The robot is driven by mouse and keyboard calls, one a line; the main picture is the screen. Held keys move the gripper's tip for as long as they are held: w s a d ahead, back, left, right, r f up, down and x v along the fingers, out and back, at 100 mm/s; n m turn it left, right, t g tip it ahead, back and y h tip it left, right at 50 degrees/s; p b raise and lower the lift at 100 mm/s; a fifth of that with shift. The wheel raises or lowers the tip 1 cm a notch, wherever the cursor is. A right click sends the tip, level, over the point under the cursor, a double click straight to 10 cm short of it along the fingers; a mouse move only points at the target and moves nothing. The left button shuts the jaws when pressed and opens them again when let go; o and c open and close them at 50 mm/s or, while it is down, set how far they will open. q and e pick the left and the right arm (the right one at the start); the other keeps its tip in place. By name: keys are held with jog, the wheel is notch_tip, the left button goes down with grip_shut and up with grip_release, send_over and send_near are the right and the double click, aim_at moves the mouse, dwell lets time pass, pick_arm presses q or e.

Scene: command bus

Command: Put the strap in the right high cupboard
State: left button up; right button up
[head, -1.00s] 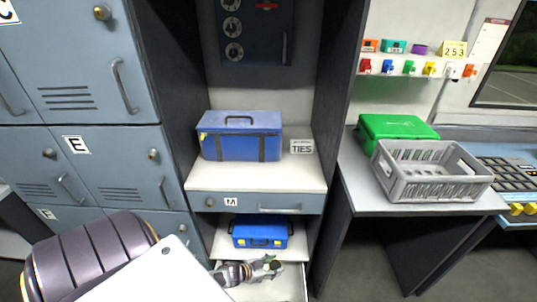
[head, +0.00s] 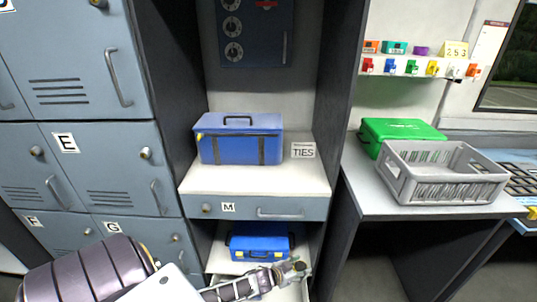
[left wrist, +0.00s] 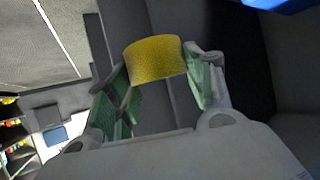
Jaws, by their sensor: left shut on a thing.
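The strap (left wrist: 155,58) shows as a short yellow roll in the left wrist view, held between the two green-padded fingers of my left gripper (left wrist: 160,75). In the head view my left gripper (head: 297,268) is low in the middle, in front of the lower shelf bay, and the strap there is too small to make out clearly. My right gripper is not in view. The right high cupboard cannot be picked out in these frames.
A large blue box (head: 240,150) and a TIES sign (head: 303,150) stand on the shelf above drawer M (head: 228,207). A smaller blue case (head: 255,242) is below. Grey lockers (head: 90,170) are left; a grey crate (head: 440,190) and green case (head: 385,130) sit on the right desk.

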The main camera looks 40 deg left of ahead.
pick_arm(q)
jog(key=shift+w+d+r+b, duration=0.2)
jog(key=shift+w+d+b, duration=0.15)
jog(key=shift+w+b, duration=0.2)
jog(key=shift+w+d+r+b, duration=0.2)
jog(key=shift+w+d+b, duration=0.1)
jog(key=shift+w+b, duration=0.2)
jog(key=shift+w+d+r+n+y+b, duration=0.4)
jog(key=shift+w+d+r+b, duration=0.15)
jog(key=shift+w+b, duration=0.3)
jog(key=w+d+r+n+y+b, duration=0.1)
jog(key=d+r+b, duration=0.4)
jog(key=b, duration=0.7)
jog(key=shift+w+r+n+t+y, duration=0.3)
jog(key=shift+w+r+n+y, duration=0.15)
jog(key=shift+r, duration=0.85)
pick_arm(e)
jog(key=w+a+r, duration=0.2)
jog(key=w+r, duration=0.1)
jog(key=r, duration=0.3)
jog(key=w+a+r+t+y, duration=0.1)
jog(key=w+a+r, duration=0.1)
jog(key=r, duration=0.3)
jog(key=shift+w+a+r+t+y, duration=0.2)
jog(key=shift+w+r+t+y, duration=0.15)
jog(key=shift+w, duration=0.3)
